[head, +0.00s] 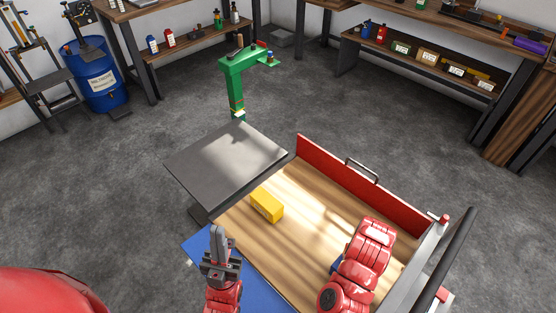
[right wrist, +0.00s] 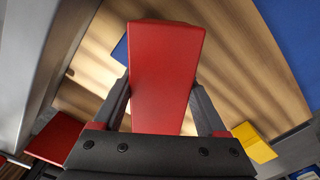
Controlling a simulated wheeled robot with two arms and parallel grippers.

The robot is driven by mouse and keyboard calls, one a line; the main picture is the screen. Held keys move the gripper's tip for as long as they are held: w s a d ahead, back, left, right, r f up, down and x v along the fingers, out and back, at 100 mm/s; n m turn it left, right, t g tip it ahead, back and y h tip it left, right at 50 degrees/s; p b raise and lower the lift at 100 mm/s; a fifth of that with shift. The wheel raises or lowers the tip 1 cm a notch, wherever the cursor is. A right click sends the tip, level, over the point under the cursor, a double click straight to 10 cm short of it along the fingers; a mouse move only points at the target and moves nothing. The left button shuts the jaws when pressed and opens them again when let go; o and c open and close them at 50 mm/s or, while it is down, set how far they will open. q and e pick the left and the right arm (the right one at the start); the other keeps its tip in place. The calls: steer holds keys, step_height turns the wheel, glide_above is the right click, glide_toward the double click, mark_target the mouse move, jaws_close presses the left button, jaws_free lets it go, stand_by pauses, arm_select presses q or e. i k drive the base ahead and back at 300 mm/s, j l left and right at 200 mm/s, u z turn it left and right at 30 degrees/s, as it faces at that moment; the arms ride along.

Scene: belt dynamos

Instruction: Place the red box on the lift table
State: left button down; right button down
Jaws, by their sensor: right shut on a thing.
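The red box (right wrist: 165,75) is between the two fingers of my right gripper (right wrist: 162,105) in the right wrist view, and the gripper is shut on it. It is held over the wooden cart bed; in the head view my right arm hides both box and gripper. The lift table (head: 225,163), a flat grey plate, stands beyond the left end of the cart, and its top is bare. My left gripper (head: 219,240) points upward near the cart's left corner, its fingers together and empty.
The wooden cart (head: 310,190) has a red side panel and a handle. A yellow box (head: 267,205) lies on it near the lift table. A blue object (head: 336,266) shows partly beside my right arm. A green post (head: 235,85) stands behind the lift table.

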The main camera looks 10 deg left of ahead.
mark_target(238, 154)
steer(key=k+j, duration=0.1)
steer(key=j, duration=0.35)
steer(key=k+j, duration=0.1)
steer(key=j, duration=0.4)
steer(key=i+j, duration=0.15)
steer(key=j, duration=0.3)
steer(key=i+j+z, duration=0.15)
steer(key=j, duration=0.35)
steer(key=i+j, duration=0.1)
steer(key=j, duration=0.35)
steer(key=i+j+z, duration=0.1)
steer(key=j, duration=0.4)
steer(key=i+j+z, duration=0.1)
steer(key=i+j, duration=0.2)
steer(key=i, duration=0.15)
steer(key=i+j, duration=0.4)
steer(key=i+z, duration=0.1)
steer(key=i, duration=0.2)
